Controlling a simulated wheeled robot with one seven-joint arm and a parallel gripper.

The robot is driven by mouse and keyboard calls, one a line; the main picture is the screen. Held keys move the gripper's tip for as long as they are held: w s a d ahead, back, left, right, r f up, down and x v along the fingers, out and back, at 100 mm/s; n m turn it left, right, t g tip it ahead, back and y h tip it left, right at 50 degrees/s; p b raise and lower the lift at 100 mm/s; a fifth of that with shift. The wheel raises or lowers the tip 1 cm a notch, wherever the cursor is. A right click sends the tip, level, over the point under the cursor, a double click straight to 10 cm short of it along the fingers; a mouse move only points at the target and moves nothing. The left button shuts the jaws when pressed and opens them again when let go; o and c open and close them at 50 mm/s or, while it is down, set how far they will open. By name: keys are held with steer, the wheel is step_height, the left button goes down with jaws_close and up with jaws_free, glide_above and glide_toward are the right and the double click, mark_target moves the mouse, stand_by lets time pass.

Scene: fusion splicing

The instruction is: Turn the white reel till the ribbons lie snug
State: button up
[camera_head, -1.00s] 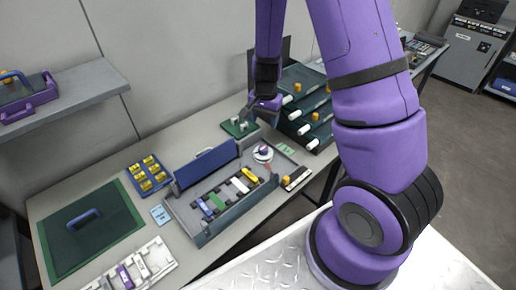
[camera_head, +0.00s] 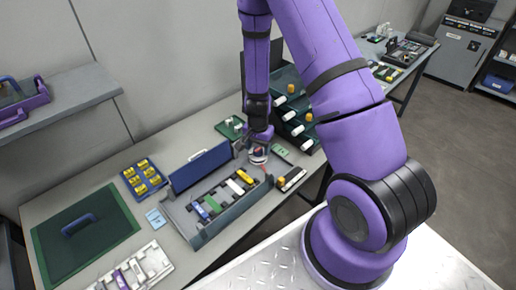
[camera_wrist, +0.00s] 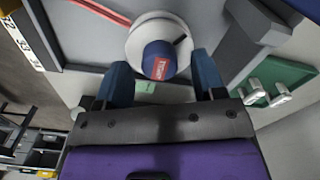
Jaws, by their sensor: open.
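The white reel (camera_wrist: 178,40) has a blue hub with a red label and sits in the grey splice tray. In the wrist view it is just beyond my fingertips. In the head view the reel (camera_head: 258,158) shows partly beneath my gripper (camera_head: 260,140). My gripper (camera_wrist: 162,72) is open, with one blue finger on each side of the hub's lower part. I cannot tell whether the fingers touch it. A red ribbon (camera_wrist: 100,11) runs from near the reel toward the upper left of the wrist view. How snug it lies is not clear.
The tray (camera_head: 205,238) holds several coloured blocks, with a raised blue lid (camera_head: 201,167) behind it. A green board (camera_head: 229,128) with white fittings lies behind the reel. A rack (camera_head: 290,95) stands behind my arm. A green mat (camera_head: 112,235) lies at left.

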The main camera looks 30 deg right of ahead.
steer(key=shift+f, duration=0.4)
steer(key=c, duration=0.9)
steer(key=shift+n, duration=1.5)
steer(key=o, duration=0.9)
